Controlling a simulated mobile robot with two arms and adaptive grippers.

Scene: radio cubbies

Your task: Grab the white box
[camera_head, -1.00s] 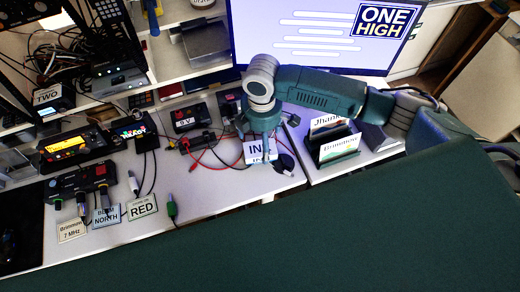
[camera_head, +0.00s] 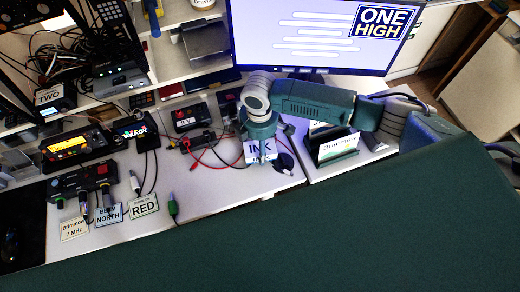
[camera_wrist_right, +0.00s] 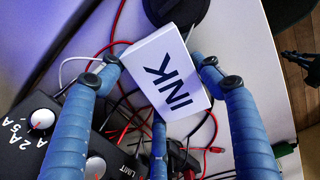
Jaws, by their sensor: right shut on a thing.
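In the right wrist view the white box (camera_wrist_right: 168,75) sits tilted between the fingers of my right gripper (camera_wrist_right: 160,80). One finger is on each side of the box and a third is below it; they are shut on it. Whether the box touches the desk is hard to tell. My left gripper is not in view.
Red and black cables (camera_head: 205,155) lie left of the box; a black power unit (camera_head: 188,118) stands behind them. A dark round base (camera_head: 284,162) is just right. A card holder (camera_head: 337,152) stands farther right. Label cards (camera_head: 143,206) lie at the front left.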

